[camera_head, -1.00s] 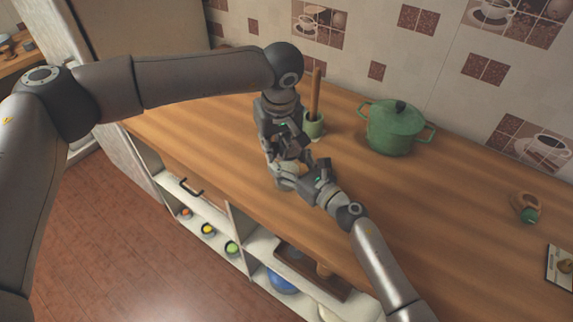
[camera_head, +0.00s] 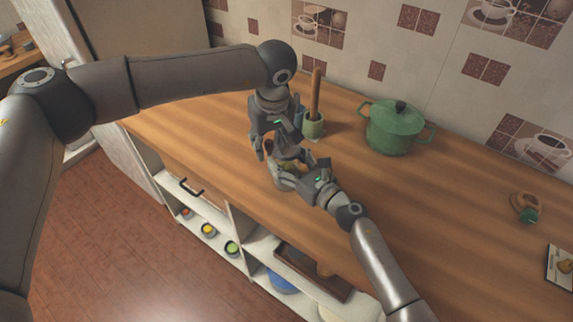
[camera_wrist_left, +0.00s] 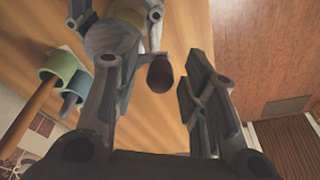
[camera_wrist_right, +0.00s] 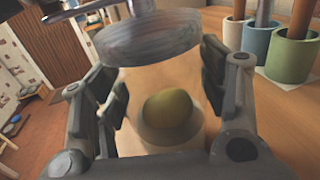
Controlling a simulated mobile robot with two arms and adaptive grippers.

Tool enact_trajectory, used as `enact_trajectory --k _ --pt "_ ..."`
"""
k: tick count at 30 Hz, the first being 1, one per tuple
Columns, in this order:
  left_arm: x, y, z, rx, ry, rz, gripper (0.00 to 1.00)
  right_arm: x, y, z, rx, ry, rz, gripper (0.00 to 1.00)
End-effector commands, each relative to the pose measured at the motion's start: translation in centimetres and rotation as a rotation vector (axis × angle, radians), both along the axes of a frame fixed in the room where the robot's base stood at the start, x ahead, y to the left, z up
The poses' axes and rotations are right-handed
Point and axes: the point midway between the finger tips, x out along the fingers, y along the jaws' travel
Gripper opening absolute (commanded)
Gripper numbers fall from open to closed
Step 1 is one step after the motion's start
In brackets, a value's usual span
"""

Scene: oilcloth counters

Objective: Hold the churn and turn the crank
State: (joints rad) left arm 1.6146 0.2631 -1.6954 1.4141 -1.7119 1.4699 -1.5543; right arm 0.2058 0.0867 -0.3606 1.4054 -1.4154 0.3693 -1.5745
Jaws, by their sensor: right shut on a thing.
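The churn (camera_wrist_right: 150,42) is a clear jar with a grey round lid, and a yellowish lump shows low in it in the right wrist view. My right gripper (camera_head: 290,178) is shut around the jar, one finger on each side, at the counter. The crank's dark knob (camera_wrist_left: 160,75) sticks out beside the lid (camera_wrist_left: 112,42) in the left wrist view. My left gripper (camera_head: 272,152) is open above the churn. The knob lies between its spread fingers, with no clear contact. In the head view the grippers hide most of the churn and the crank.
Several small pots with wooden handles, one a green pot (camera_head: 314,127), stand just behind the churn. A green lidded casserole (camera_head: 393,130) stands further right by the tiled wall.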

Motion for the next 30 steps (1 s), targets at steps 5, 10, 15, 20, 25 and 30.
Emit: enact_trajectory --k 5,10,15,20,25,30 --pt "0.0 0.0 0.3 0.000 -0.001 0.000 0.39 0.0 0.0 0.1 0.001 -0.002 0.000 0.19" --pt "0.1 0.0 1.8 0.000 -0.003 0.001 0.39 0.0 0.0 0.1 0.001 -0.002 -0.001 0.19" --pt "0.0 0.0 3.5 0.000 -0.001 0.000 0.39 0.0 0.0 0.1 0.001 -0.002 -0.001 0.19" --pt "0.1 0.0 5.1 -0.001 -0.003 0.000 0.39 0.0 0.0 0.1 0.001 -0.002 -0.001 0.19" --pt "0.0 0.0 6.6 -0.001 -0.002 0.000 0.39 0.0 0.0 0.1 0.001 -0.001 -0.001 0.19" --pt "0.0 0.0 7.1 0.000 -0.001 0.000 0.39 0.0 0.0 0.1 0.001 -0.001 -0.001 0.19"
